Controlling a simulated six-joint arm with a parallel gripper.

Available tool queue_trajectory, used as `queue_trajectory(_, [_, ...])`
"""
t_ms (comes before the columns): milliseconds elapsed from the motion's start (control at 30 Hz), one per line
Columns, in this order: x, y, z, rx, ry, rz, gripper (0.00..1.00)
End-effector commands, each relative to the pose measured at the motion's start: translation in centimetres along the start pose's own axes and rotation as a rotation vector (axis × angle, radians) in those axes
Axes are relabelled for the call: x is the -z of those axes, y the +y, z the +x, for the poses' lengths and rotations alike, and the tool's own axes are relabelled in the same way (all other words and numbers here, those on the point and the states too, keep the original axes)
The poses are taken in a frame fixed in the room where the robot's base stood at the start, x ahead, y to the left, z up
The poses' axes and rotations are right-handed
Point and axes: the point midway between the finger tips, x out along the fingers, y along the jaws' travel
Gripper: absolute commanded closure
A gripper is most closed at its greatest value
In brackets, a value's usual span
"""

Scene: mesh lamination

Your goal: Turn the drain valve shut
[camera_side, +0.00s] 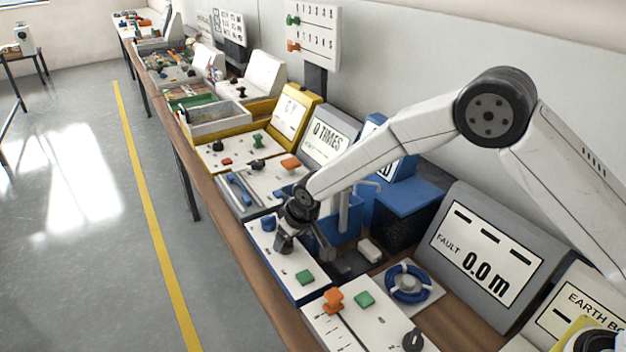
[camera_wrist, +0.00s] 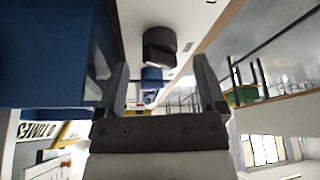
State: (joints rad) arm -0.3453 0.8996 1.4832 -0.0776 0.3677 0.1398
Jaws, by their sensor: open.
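My gripper (camera_side: 302,226) is low over a white panel with a blue base (camera_side: 262,262). In the wrist view my gripper (camera_wrist: 161,78) has its two dark fingers apart, with nothing between their tips. A dark round knob (camera_wrist: 158,47) stands on the white panel just beyond the fingertips, and it also shows in the side view (camera_side: 284,243), partly covered by my gripper. No label is readable, so I cannot tell for sure that this knob is the drain valve. Whether a finger touches it is unclear.
The panel also has a blue knob (camera_side: 268,222) and a green button (camera_side: 305,277). A blue ring-shaped wheel (camera_side: 394,272) lies to the right. A blue-topped box (camera_side: 410,194) and a grey display (camera_side: 488,255) stand behind. Open floor (camera_side: 85,230) lies left of the bench.

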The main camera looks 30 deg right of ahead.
Motion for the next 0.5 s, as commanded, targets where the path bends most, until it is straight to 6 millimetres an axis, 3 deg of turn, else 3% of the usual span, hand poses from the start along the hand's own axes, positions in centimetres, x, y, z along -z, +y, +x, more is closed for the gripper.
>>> queue_trajectory(300, [0.1,-0.1,-3.5,0.000,0.001,-0.001,0.11])
queue_trajectory(500, [0.0,-0.1,-4.7,0.001,0.001,-0.001,0.11])
